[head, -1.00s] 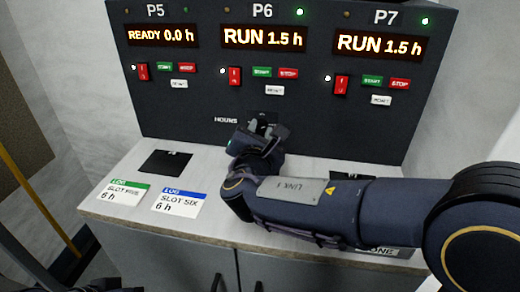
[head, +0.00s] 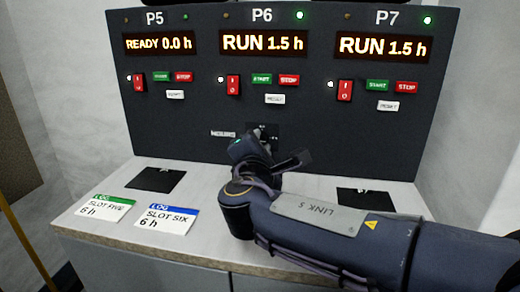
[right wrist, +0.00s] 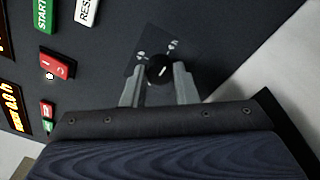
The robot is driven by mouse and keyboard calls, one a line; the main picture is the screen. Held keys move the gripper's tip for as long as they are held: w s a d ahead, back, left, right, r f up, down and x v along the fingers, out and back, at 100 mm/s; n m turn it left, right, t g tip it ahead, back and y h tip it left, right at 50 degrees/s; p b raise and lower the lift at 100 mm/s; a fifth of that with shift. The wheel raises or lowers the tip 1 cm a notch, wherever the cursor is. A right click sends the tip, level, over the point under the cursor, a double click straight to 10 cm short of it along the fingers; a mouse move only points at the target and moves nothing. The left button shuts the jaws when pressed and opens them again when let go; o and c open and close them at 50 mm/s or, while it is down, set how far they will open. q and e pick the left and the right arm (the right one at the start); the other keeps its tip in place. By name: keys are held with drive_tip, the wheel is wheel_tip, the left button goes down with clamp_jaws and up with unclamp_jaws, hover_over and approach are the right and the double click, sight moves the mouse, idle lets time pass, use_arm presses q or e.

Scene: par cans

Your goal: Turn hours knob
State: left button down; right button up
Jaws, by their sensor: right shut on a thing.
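The hours knob (right wrist: 158,70) is a dark round knob with a pale pointer mark, on a small plate on the dark panel in the right wrist view. My right gripper (right wrist: 159,78) has one finger on each side of the knob and is shut on it. The P6 display (head: 264,42) above reads RUN 1.5 h. My left gripper is out of view.
The P5 display (head: 160,44) reads READY 0.0 h and the P7 display (head: 383,48) reads RUN 1.5 h. Red switches and start, stop and reset buttons line the panel. Two log cards (head: 166,218) and dark pads (head: 155,180) lie on the pale counter (head: 205,175).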

drive_tip(key=shift+f, duration=0.1)
drive_tip(key=o, duration=1)
drive_tip(key=s, duration=0.2)
drive_tip(key=s+p, duration=0.1)
drive_tip(key=s, duration=0.3)
drive_tip(key=shift+s+a, duration=0.35)
drive_tip(key=shift+a, duration=0.05)
drive_tip(key=shift+s, duration=0.55)
